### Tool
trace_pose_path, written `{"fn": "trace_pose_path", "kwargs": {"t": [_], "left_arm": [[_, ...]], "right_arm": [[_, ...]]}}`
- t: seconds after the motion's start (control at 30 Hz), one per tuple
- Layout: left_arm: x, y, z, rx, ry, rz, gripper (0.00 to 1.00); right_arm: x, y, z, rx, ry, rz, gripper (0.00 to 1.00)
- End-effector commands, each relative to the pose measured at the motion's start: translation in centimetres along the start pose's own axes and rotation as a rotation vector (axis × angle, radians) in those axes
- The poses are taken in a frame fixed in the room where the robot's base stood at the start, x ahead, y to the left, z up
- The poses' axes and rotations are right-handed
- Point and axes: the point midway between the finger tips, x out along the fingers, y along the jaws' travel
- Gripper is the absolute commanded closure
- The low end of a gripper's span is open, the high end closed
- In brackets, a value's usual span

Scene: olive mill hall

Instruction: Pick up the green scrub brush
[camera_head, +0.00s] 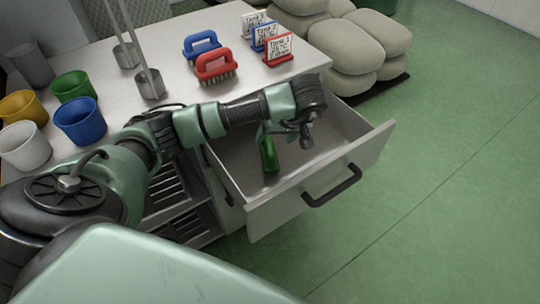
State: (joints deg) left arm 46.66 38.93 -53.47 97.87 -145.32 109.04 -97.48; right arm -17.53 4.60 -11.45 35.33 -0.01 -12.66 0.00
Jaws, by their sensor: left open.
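The green scrub brush (268,154) lies inside the open drawer (345,158), near the drawer's left part. Its upper end is partly hidden by my left arm and gripper. My left gripper (306,143) reaches over the drawer from the left, pointing down, just right of the green brush. It is open and I see nothing held in it. I cannot tell how far above the drawer floor its fingertips are. My right gripper is not in this view.
On the table (190,85) stand a blue brush (202,46), a red brush (215,67), small label signs (279,52), metal ladles (149,84) and several coloured cups (80,120). Stacked sacks (350,45) sit behind. The green floor (450,200) at right is clear.

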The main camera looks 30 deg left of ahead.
Motion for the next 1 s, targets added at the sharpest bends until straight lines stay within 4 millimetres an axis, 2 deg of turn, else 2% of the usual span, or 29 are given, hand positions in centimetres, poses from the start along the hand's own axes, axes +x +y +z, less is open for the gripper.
{"fn": "trace_pose_path", "kwargs": {"t": [0.03,0.37,0.63,0.93,1.0], "left_arm": [[0.6,0.1,0.2,0.000,0.000,0.000,0.29],[3.8,0.0,0.3,-0.001,-0.003,-0.002,0.29],[7.6,-0.1,0.5,-0.001,-0.002,-0.002,0.29],[8.1,0.0,0.4,0.000,0.001,0.001,0.29],[8.1,0.0,0.4,0.000,0.001,0.001,0.48]], "right_arm": [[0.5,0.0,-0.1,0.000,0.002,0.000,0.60],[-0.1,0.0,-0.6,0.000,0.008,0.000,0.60],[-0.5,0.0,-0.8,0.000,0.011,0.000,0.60],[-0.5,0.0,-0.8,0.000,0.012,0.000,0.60],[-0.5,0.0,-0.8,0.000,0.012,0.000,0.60]]}}
